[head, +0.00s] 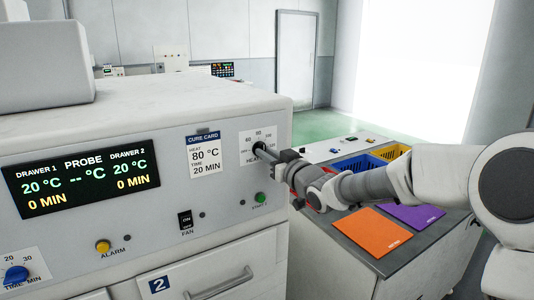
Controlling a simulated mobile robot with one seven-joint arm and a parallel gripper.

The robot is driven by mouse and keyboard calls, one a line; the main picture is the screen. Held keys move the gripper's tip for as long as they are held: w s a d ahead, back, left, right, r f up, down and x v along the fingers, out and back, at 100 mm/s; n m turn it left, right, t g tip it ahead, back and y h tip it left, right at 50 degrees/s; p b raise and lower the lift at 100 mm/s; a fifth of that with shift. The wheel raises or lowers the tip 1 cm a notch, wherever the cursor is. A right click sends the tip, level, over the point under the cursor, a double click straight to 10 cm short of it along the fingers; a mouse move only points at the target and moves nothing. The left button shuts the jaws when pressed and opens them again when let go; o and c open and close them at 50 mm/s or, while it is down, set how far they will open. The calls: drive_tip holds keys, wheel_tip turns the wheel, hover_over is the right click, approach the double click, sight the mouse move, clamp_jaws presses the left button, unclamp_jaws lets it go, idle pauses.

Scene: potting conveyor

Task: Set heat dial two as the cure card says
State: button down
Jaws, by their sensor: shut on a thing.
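The cure card (205,156) on the oven's front panel reads heat 80 °C, time 20 min. To its right is a heat dial plate (250,140) with a printed scale; the marks 60 and 90 show, and the lower part of its label is covered. The display (82,178) shows drawer 1 at 20 °C and 0 min, drawer 2 at 20 °C and 0 min, and no probe value.
Below the panel are a fan switch (185,222), a green power button (260,198), a yellow alarm button (103,246) and a blue time knob (16,275). Drawer 2 (215,282) has a protruding handle. At right, a bench holds orange (373,231) and purple (412,216) sheets and blue and yellow bins.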

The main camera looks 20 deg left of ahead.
idle(0.3)
drive_tip(key=c, duration=0.8)
unclamp_jaws()
drive_tip(key=shift+c, duration=0.2)
drive_tip(key=v, duration=1.7)
drive_tip(key=shift+s, duration=0.2)
drive_tip(key=shift+d, duration=0.1)
